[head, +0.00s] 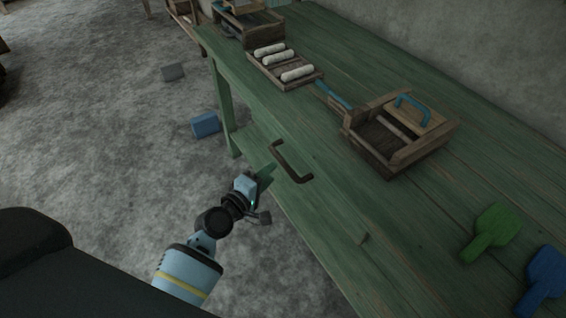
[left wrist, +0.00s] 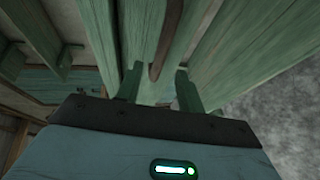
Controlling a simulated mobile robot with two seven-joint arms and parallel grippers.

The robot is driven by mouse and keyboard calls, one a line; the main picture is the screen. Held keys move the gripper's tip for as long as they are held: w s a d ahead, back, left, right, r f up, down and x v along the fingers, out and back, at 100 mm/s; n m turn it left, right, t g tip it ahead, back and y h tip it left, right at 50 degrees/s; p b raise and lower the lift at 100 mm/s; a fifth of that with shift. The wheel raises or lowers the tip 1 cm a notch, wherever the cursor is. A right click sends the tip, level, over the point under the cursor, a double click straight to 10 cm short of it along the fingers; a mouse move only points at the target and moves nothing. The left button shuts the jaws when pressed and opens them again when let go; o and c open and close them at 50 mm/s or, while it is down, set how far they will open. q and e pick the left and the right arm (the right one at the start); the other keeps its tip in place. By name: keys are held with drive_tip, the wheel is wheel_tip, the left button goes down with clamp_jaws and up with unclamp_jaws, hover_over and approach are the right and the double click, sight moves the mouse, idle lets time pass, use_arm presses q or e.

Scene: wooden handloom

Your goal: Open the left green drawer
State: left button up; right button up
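The green workbench (head: 350,215) has a dark brown bar handle (head: 292,162) at its near edge, on the green drawer's side. The drawer front is seen steeply from above, and I cannot tell whether it stands out at all. My left gripper (head: 265,180) is just below and in front of the handle. In the left wrist view, its two green fingers (left wrist: 159,86) are apart, and the brown handle (left wrist: 167,38) appears in the gap between them. I cannot tell whether they touch it. My right gripper is not in view.
A wooden box with a blue handle (head: 411,108) and a tray of white rolls (head: 285,85) stand on the bench. Green (head: 492,232) and blue (head: 544,277) paddles lie at right. A blue block (head: 206,124) and grey block (head: 173,72) lie on the open floor.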

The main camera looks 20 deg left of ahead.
sight(281, 164)
use_arm(q)
drive_tip(key=b+x, duration=0.1)
drive_tip(key=x, duration=0.6)
drive_tip(key=shift+w+d, duration=0.1)
drive_tip(key=shift+w, duration=0.05)
clamp_jaws()
